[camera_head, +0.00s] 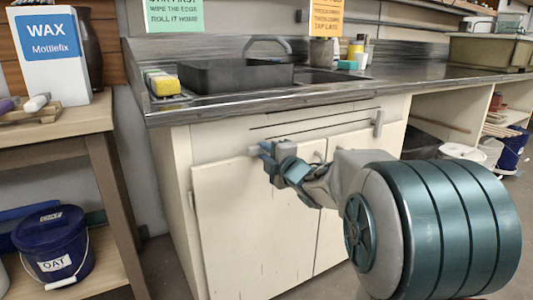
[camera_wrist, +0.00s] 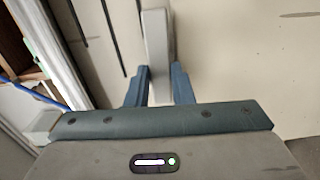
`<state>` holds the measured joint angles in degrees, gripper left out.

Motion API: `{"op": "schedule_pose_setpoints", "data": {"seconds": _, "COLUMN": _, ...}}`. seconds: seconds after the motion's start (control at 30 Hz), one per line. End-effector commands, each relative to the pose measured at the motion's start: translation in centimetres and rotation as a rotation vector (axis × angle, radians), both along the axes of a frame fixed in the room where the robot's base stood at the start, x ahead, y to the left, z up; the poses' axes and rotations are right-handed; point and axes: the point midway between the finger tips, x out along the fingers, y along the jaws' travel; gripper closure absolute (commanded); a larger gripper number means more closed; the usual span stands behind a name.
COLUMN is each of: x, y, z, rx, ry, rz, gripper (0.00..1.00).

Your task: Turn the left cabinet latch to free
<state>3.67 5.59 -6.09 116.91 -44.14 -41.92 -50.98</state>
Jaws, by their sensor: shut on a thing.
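The left cabinet latch (camera_head: 254,151) is a grey bar at the top of the left cream cabinet door (camera_head: 235,225). My gripper (camera_head: 267,149) is at this latch, its blue fingers closed on it. In the wrist view the latch (camera_wrist: 157,40) runs from the top of the picture down between the two fingertips (camera_wrist: 159,84). It lies roughly level, along the dark grooves of the front panel. Its gripped end is partly hidden by my gripper. The left door looks closed.
A second grey latch (camera_head: 378,123) stands upright over the right door. A wooden shelf (camera_head: 100,160) with a blue bucket (camera_head: 52,240) stands to the left.

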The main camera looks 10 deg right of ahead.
Motion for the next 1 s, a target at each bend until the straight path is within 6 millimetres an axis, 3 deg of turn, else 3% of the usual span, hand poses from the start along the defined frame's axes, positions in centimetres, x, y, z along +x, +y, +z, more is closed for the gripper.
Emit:
{"op": "schedule_pose_setpoints", "data": {"seconds": 0.67, "x": -0.01, "y": 0.0, "z": -0.17, "rx": -0.059, "ry": -0.017, "rz": 0.0, "gripper": 1.0}}
{"op": "schedule_pose_setpoints", "data": {"seconds": 0.7, "x": -0.01, "y": 0.0, "z": -0.17, "rx": -0.059, "ry": -0.017, "rz": 0.0, "gripper": 0.71}}
{"op": "schedule_pose_setpoints", "data": {"seconds": 0.77, "x": -0.01, "y": 0.0, "z": -0.16, "rx": -0.059, "ry": -0.017, "rz": 0.0, "gripper": 0.57}}
{"op": "schedule_pose_setpoints", "data": {"seconds": 1.0, "x": -0.01, "y": 0.0, "z": -0.11, "rx": -0.057, "ry": -0.018, "rz": 0.0, "gripper": 0.57}}
